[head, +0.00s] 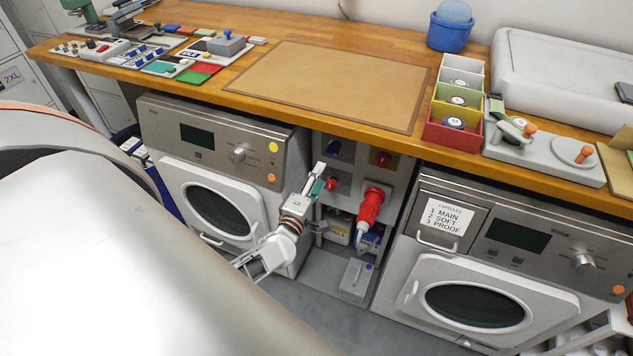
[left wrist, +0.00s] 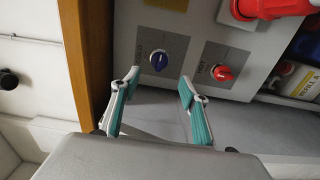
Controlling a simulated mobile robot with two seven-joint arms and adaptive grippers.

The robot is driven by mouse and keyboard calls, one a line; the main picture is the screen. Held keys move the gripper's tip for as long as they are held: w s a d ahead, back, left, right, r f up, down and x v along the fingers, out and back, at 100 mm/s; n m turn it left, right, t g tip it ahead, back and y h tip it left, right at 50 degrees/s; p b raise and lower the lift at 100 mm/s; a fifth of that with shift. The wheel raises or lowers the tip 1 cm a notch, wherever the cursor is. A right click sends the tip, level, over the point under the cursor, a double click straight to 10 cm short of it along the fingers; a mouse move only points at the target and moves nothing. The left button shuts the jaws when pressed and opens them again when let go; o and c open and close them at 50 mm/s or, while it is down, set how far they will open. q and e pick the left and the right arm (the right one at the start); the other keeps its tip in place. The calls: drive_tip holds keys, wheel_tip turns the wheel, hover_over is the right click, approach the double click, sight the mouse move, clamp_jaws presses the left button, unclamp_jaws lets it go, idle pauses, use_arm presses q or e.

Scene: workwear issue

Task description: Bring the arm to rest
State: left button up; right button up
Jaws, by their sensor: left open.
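My left gripper (head: 317,178) is open and empty in front of the grey valve panel (head: 345,170) between the two machines. Its teal-padded fingers (left wrist: 159,88) also show in the left wrist view, apart, with the panel beyond them. A blue knob (head: 334,147) and a red knob (head: 331,184) are on the panel close to the fingertips. In the left wrist view, the blue knob (left wrist: 159,61) appears between the fingertips and the red knob (left wrist: 222,73) to their right. I cannot tell whether a finger touches a knob. My right gripper is not in view.
A red plug (head: 371,205) juts from the panel. Washing machines flank it, left (head: 222,150) and right (head: 480,262). The wooden counter (head: 270,42) runs above, with a brown mat (head: 330,82) and a capsule box (head: 455,105).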

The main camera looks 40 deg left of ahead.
use_arm(q)
drive_tip(key=shift+s+d, duration=0.2)
drive_tip(key=shift+s, duration=0.5)
drive_tip(key=s+d+f+m+g+h, duration=0.1)
drive_tip(key=s+d+f+m+h, duration=0.2)
drive_tip(key=s+d+m, duration=0.35)
drive_tip(key=s+d+f+m+g+h, duration=0.2)
drive_tip(key=s+d+m+h, duration=0.2)
drive_tip(key=d+m, duration=0.5)
drive_tip(key=s+d+f+m+g, duration=0.2)
drive_tip(key=s+m, duration=0.2)
drive_tip(key=s, duration=0.1)
drive_tip(key=s+d+f+m+g, duration=0.1)
drive_tip(key=s+f+m+g, duration=0.1)
drive_tip(key=s+m, duration=0.3)
drive_tip(key=shift+s+d+f, duration=0.3)
drive_tip(key=shift+s+d, duration=0.1)
drive_tip(key=shift+s, duration=0.4)
drive_tip(key=shift+m, duration=0.25)
